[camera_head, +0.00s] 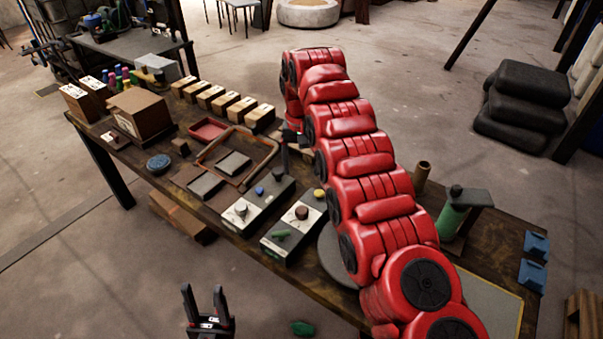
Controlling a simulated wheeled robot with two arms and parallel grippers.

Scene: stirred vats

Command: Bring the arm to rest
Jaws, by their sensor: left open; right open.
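My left gripper (205,303) is at the bottom edge, left of centre, in front of the workbench. Its two dark fingers point up, apart and empty, with bare floor behind them. My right arm (362,165) is red and stretches from the bottom right far over the bench, then bends down at its far end. My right gripper (291,137) is small, dark and mostly hidden at that far end, low behind two stirrer boxes. I see nothing held in it, but its fingertips are not clear.
The wooden workbench (150,178) carries two stirrer boxes (257,203) (296,233), a red tray (208,130), an open wooden frame (250,178), several small boxes and a green bottle (452,215). Black sacks (520,105) are stacked at right. The floor left of the bench is open.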

